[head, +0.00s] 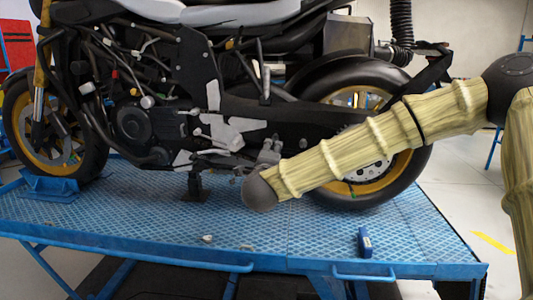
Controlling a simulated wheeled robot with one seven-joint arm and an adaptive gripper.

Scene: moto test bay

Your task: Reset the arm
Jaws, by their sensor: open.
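My arm, with pale yellow-green ribbed links (345,155), enters from the right and slants down to the left across the motorcycle's rear wheel. It ends in view at a dark rounded joint (262,194) in front of the motorcycle's lower frame, over the blue platform. I cannot make out my gripper's fingers. The part of the arm past this joint does not show clearly. Grey metal pieces (269,150) lie just above the joint in the picture. I cannot tell whether the arm touches the motorcycle.
The motorcycle (140,125) stands upright on a blue textured platform (150,215), its front wheel (75,150) at a blue wheel chock (52,187). A small blue box (365,242) stands near the platform's front edge. Small pieces (207,239) lie left of it. Pale floor is open at right.

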